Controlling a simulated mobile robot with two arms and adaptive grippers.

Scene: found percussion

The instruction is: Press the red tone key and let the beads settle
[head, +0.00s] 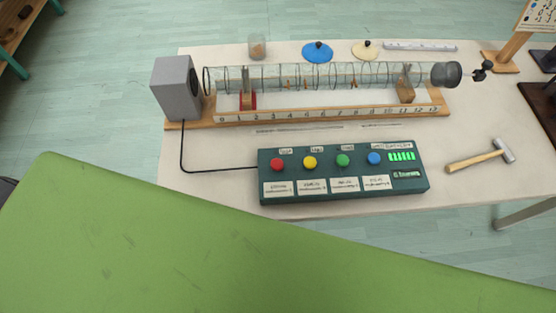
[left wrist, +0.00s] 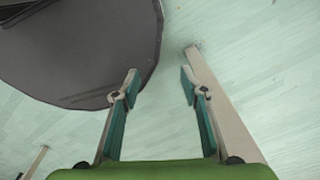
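The red tone key (head: 277,164) is a round button at the left end of a dark green control box (head: 345,189). Yellow (head: 310,162), green (head: 343,160) and blue (head: 375,158) keys sit to its right. A clear tube (head: 320,75) with dark rings lies on a wooden stand with a numbered scale (head: 330,113). Small brownish bits show inside it; whether they are the beads is hard to tell. My left gripper (left wrist: 160,82) is open and empty in the left wrist view, over the floor, away from the box. My right gripper is in neither view.
A grey speaker (head: 177,88) stands at the tube's left end, cabled to the box. A hammer (head: 480,155) lies at right. A jar (head: 257,46), blue lid (head: 317,52) and cream lid (head: 366,49) lie behind. A large green surface (head: 150,240) fills the foreground.

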